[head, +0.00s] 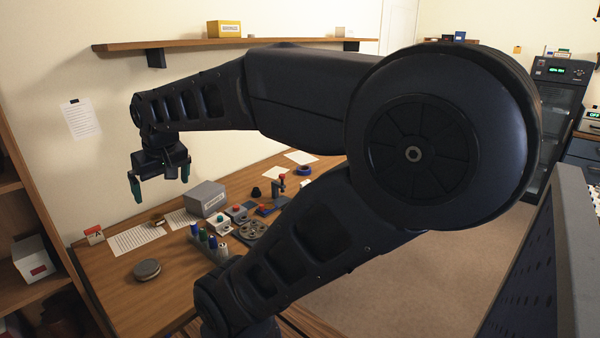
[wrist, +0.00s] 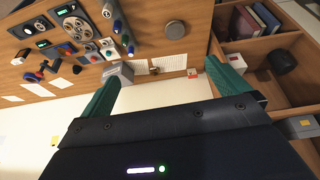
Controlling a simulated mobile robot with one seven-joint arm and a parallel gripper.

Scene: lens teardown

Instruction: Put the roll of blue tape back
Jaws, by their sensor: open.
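A blue ring that looks like the roll of blue tape (head: 304,170) lies flat at the far end of the wooden table. In the wrist view a blue roll (wrist: 32,77) shows at the left edge of the table. My gripper (head: 160,183) is open and empty, held in the air above the table's far left side near the wall, well to the left of the tape. In the wrist view its two green fingers (wrist: 165,88) stand wide apart with nothing between them.
The table (head: 190,285) holds a grey box (head: 207,198), several small coloured parts, paper sheets and a round grey disc (head: 147,270). A wall shelf (head: 190,44) with a yellow box (head: 224,29) is above. A wooden bookcase (head: 35,215) stands at left.

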